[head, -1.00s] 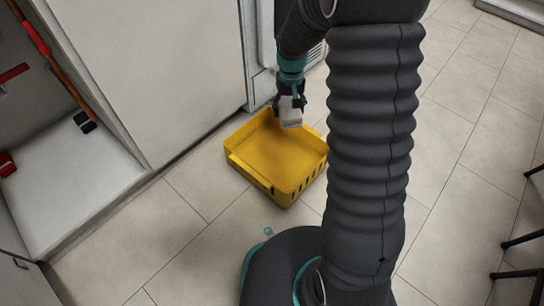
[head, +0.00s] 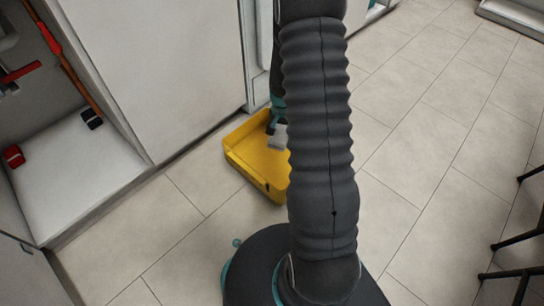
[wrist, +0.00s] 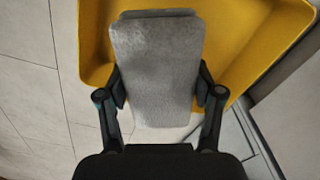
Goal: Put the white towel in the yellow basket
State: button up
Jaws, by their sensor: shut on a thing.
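The white towel (wrist: 155,70), a folded greyish-white block, is held between the two fingers of my gripper (wrist: 160,95) in the wrist view. In the head view, my gripper (head: 272,122) and the towel (head: 279,136) appear over the yellow basket (head: 254,150). The basket stands on the floor beside the cabinet front, and my arm hides its right side. In the wrist view the basket (wrist: 97,45) lies behind the towel. I cannot tell whether the towel touches the basket's floor.
A white cabinet panel (head: 160,70) stands close behind and left of the basket. An open cupboard bay with a white floor (head: 75,190) holds red-and-orange-handled tools at the left. Dark legs (head: 520,243) stand at the right edge. The tiled floor (head: 420,150) between is clear.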

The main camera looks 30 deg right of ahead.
jog(key=s+d+f+m, duration=0.4)
jog(key=d+f, duration=0.2)
jog(key=d, duration=0.1)
send_over(273, 158)
jog(key=shift+m, duration=0.3)
notch_tip(273, 158, down, 7)
jog(key=shift+r+b, duration=0.1)
jog(key=shift+b, duration=0.35)
jog(key=shift+f+b, duration=0.3)
jog(key=shift+f, duration=1.75)
jog(key=shift+f, duration=0.2)
jog(key=o, duration=1.2)
jog(key=shift+r, duration=0.1)
